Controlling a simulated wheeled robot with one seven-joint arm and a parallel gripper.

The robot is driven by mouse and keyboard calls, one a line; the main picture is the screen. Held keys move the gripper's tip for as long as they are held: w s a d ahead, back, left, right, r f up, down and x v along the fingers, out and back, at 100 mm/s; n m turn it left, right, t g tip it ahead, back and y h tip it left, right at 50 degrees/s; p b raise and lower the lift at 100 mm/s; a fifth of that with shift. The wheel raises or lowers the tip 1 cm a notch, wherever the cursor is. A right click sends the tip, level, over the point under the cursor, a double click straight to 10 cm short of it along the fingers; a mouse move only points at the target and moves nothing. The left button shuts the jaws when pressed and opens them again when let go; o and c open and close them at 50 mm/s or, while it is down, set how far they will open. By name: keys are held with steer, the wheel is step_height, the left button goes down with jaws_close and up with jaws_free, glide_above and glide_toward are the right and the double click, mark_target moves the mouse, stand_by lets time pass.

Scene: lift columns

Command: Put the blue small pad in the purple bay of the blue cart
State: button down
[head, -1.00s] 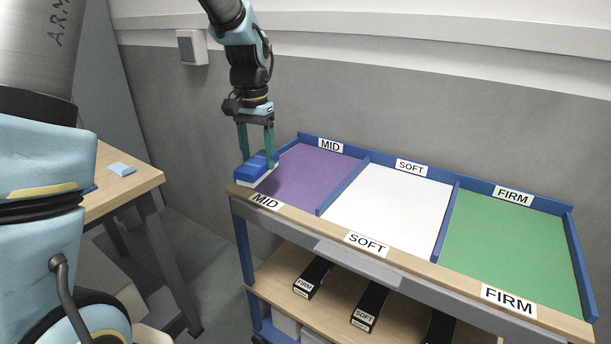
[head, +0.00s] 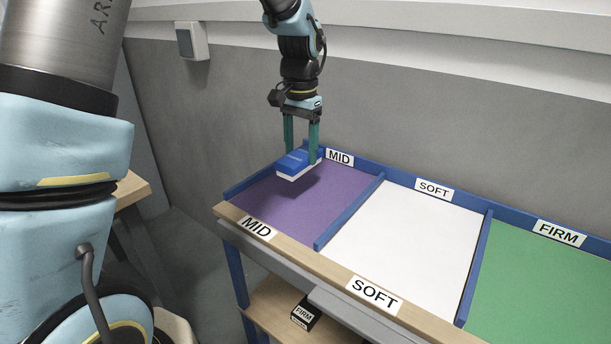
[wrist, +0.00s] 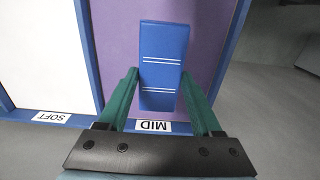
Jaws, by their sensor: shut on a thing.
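The blue small pad (head: 297,164) has a white underside and is held between the green fingers of my gripper (head: 302,152). In the head view it hangs above the far part of the purple bay (head: 300,208), with a shadow below it. The wrist view shows the pad (wrist: 162,62) with white stripes, between the fingers and over the purple floor (wrist: 115,45). The blue cart (head: 233,270) has purple, white and green bays on top. The purple bay is labelled MID and looks empty under the pad.
The white SOFT bay (head: 405,240) and green FIRM bay (head: 545,285) lie to the right, split off by low blue dividers. A grey wall stands close behind the cart. A black FIRM box (head: 305,314) sits on the lower shelf. A wooden table (head: 130,192) is at left.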

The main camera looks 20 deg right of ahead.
steer(key=shift+f+p, duration=0.6)
steer(key=shift+f, duration=2.9)
steer(key=shift+f, duration=0.15)
steer(key=shift+c, duration=0.3)
jaws_free()
